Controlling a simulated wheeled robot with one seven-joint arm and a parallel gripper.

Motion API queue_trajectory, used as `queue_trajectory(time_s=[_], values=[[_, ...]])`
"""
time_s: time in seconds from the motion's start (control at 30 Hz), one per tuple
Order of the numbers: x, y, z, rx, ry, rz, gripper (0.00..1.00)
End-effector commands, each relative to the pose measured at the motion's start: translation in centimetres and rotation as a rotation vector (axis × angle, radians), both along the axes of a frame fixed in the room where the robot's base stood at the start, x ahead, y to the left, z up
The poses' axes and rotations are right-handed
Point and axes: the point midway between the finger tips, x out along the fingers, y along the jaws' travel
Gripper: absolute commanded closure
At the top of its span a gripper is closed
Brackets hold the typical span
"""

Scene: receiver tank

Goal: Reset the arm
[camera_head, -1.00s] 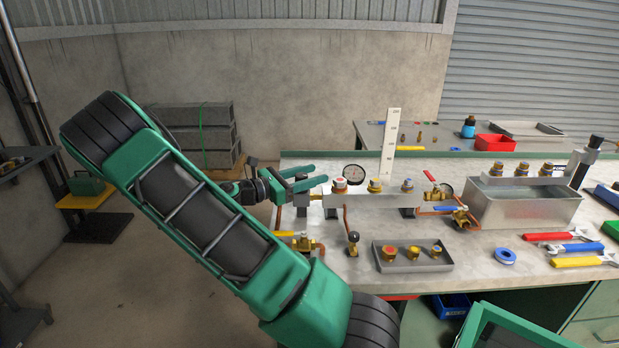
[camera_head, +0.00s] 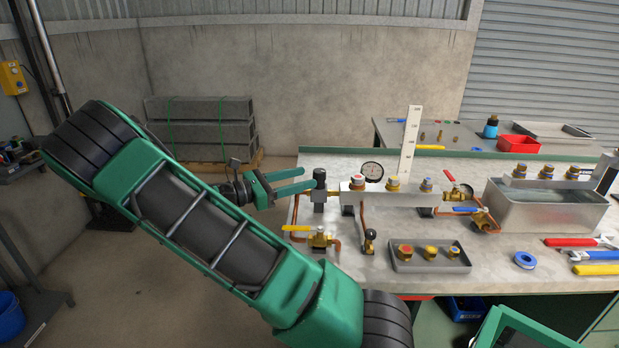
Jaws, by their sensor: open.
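My gripper (camera_head: 300,180) is open, and I see nothing between its two green fingers. It is at the left end of the workbench (camera_head: 462,283), pointing right. Its fingertips are close to a black fitting at the left end of the grey manifold bar; I cannot tell whether they touch. My arm is folded across the left and middle of the view, its green links passing in front of the floor and the bench's front left corner.
The manifold (camera_head: 378,198) carries several capped fittings and copper pipes. Stacked grey blocks (camera_head: 205,131) stand behind left. Open floor lies left.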

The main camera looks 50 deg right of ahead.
Motion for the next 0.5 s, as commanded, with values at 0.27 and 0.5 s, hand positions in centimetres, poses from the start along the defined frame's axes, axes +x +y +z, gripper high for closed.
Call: queue_trajectory(time_s=[0.27, 0.5], values=[[0.36, 1.01, -0.03, 0.000, 0.000, 0.000, 0.51], [0.36, 0.98, -0.02, 0.000, 0.000, 0.000, 0.51]])
